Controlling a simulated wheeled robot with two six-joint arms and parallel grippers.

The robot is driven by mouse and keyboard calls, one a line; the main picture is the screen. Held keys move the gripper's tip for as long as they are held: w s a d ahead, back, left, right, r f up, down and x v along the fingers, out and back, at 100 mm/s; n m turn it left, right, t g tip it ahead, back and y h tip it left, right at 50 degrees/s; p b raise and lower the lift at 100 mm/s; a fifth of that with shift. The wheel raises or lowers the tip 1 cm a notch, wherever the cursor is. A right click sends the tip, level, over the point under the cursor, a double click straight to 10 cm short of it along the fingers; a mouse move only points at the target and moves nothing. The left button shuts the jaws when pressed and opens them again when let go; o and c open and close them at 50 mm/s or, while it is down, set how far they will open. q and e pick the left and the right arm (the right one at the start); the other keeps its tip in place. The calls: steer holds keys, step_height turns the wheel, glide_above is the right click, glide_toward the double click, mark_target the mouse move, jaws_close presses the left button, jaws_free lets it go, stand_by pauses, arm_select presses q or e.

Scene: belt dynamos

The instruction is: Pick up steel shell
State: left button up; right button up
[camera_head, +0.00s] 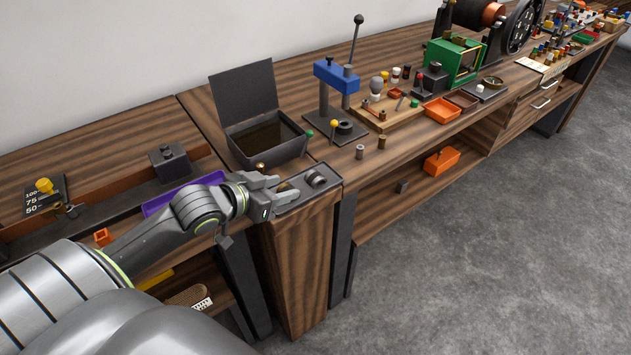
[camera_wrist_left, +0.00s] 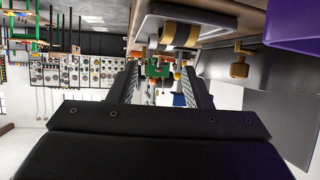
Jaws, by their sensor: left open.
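A short grey metal cylinder (camera_head: 316,180), which looks like the steel shell, stands on a grey plate (camera_head: 296,200) at the bench's front corner. I cannot tell for sure which is the shell. My left gripper (camera_head: 284,192) is at the plate, just left of the cylinder. Its jaws are open, and in the wrist view no part is clearly between its fingers (camera_wrist_left: 160,74). My right gripper is out of view.
An open dark box (camera_head: 262,140) stands behind the gripper, with a small brass knob (camera_head: 260,166) before it. A purple tray (camera_head: 180,194) lies left. A blue-headed press (camera_head: 336,77) and small grey (camera_head: 360,151) and brown (camera_head: 382,142) cylinders stand right.

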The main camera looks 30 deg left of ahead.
mark_target(312, 178)
arm_select(q)
steer(key=x, duration=0.4)
steer(key=shift+w+d+f, duration=0.1)
steer(key=shift+w+f, duration=0.1)
steer(key=shift+w, duration=0.15)
steer(key=shift+x, duration=2.6)
steer(key=shift+r, duration=0.25)
steer(key=c, duration=0.8)
